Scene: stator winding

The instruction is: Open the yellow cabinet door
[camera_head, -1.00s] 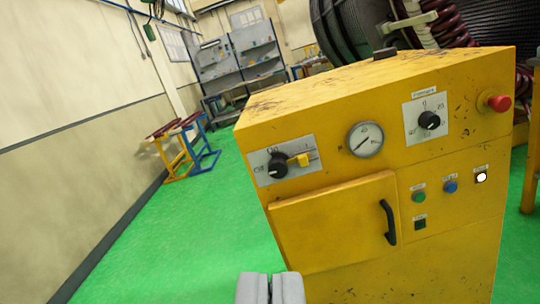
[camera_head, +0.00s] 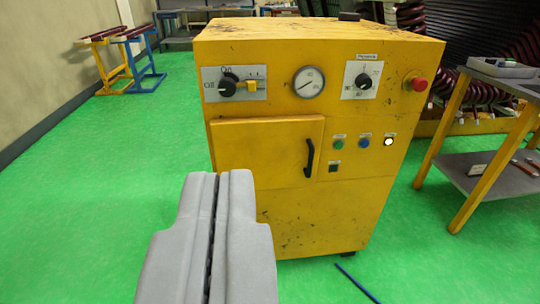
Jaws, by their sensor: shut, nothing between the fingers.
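The yellow cabinet (camera_head: 330,210) stands upright on the green floor ahead of me. Its yellow door (camera_head: 262,150) is a flat panel at the left of the front face and looks closed. A black curved handle (camera_head: 310,158) sits upright near the door's right edge. My gripper (camera_head: 222,176) is grey, with its fingers together and nothing between them. In the picture it is below and left of the handle, overlapping the lower left of the cabinet. It appears nearer to me than the door and apart from the handle.
Above the door are an on/off knob (camera_head: 228,84), a gauge (camera_head: 309,82), another dial (camera_head: 363,80) and a red button (camera_head: 416,83). A yellow-legged table (camera_head: 467,150) stands at right. A blue rod (camera_head: 356,282) lies on the floor.

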